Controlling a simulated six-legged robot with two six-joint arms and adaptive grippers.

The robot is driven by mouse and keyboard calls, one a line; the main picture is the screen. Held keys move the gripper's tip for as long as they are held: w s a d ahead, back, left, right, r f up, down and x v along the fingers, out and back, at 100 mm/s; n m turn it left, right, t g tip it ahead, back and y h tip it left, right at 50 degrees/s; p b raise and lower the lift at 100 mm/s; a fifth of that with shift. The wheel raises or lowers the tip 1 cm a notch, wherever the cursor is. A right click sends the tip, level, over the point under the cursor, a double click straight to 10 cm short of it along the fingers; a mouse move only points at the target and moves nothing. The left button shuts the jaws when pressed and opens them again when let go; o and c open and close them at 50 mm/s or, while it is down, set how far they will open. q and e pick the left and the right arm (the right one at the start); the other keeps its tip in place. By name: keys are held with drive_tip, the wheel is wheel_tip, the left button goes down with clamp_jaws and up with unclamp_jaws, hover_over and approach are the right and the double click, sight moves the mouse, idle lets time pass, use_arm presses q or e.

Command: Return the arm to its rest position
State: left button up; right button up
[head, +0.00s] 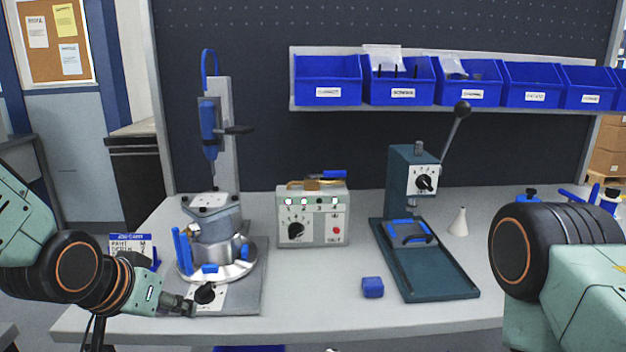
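My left arm (75,262) comes in from the left. Its dark gripper (183,304) is at the front left of the bench, close to the black knob (205,293) on the fixture plate. I cannot tell whether it touches the knob, nor whether its fingers are open or shut. My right arm (560,245) shows at the right edge, over the bench's right side. Its gripper is out of view.
A clamped housing (215,220) stands on the fixture under a blue screwdriver stand (222,130). A tester box (312,215), a lever press (412,165), a blue block (372,288) and a white cone (458,222) stand on the bench (320,300). Blue bins (328,80) line the back.

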use_arm(q)
drive_tip(key=s+f+n+g, duration=0.15)
drive_tip(key=s+f, duration=0.35)
drive_tip(key=f, duration=0.7)
drive_tip(key=s+f+g+y, duration=0.1)
drive_tip(key=s+f+g, duration=0.2)
drive_tip(key=s+f, duration=0.6)
drive_tip(key=s+f+g+y, duration=0.1)
drive_tip(key=s+f+g, duration=0.2)
drive_tip(key=s+f, duration=0.6)
drive_tip(key=s+a, duration=0.1)
drive_tip(key=s, duration=0.5)
drive_tip(key=shift+s, duration=0.25)
drive_tip(key=shift+d+n, duration=0.1)
drive_tip(key=shift+n, duration=0.15)
